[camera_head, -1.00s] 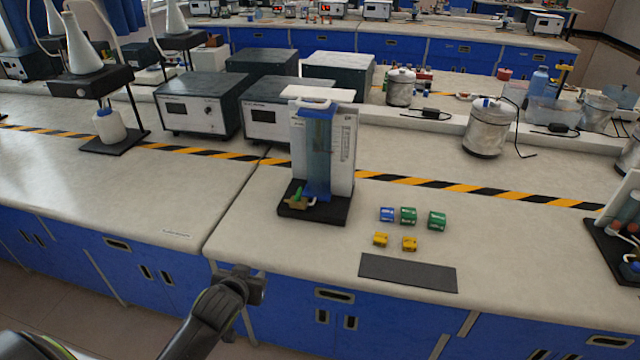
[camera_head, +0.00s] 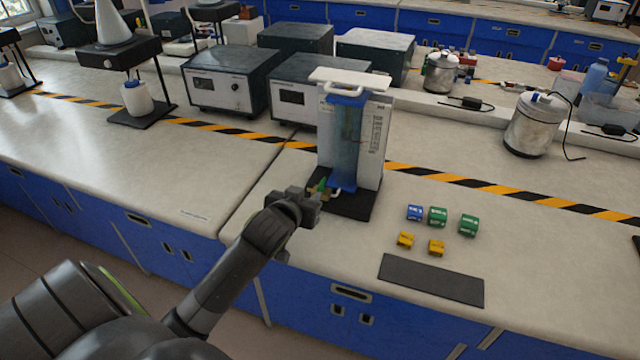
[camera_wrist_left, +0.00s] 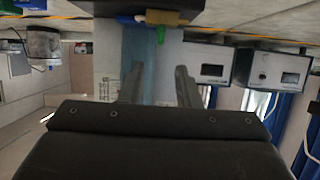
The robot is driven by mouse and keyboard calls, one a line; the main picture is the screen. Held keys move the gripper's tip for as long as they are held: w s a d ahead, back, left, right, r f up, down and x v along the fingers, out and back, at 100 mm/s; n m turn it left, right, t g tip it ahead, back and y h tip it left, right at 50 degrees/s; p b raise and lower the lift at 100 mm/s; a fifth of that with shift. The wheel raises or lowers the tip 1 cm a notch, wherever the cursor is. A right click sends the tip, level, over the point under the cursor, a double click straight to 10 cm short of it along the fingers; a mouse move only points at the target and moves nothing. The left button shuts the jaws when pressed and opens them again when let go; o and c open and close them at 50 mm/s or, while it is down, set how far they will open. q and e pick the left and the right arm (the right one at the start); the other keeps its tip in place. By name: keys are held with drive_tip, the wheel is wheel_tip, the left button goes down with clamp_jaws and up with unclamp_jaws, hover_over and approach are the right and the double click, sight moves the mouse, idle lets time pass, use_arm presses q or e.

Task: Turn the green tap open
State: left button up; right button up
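The green tap (camera_head: 321,185) sits low on the front left of a blue, clear-walled column apparatus (camera_head: 345,145) on a black base (camera_head: 350,206). In the left wrist view, which looks upside down, the green tap (camera_wrist_left: 161,34) shows at the top beside its brass body (camera_wrist_left: 165,17). My left gripper (camera_head: 314,201) is just in front of the tap in the head view and partly hides the brass body. In the wrist view the two fingers of my left gripper (camera_wrist_left: 158,82) are apart with nothing between them. I cannot tell whether they touch the tap. My right gripper is not in view.
Blue and green blocks (camera_head: 438,216) and yellow blocks (camera_head: 405,240) lie right of the base, behind a dark mat (camera_head: 431,280). Grey instrument boxes (camera_head: 232,82) stand behind. The bench top to the left (camera_head: 200,170) is clear.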

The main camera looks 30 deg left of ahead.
sight(321, 183)
use_arm(q)
drive_tip(key=x, duration=0.9)
drive_tip(key=shift+w+a, duration=0.1)
drive_tip(key=shift+w, duration=0.25)
clamp_jaws()
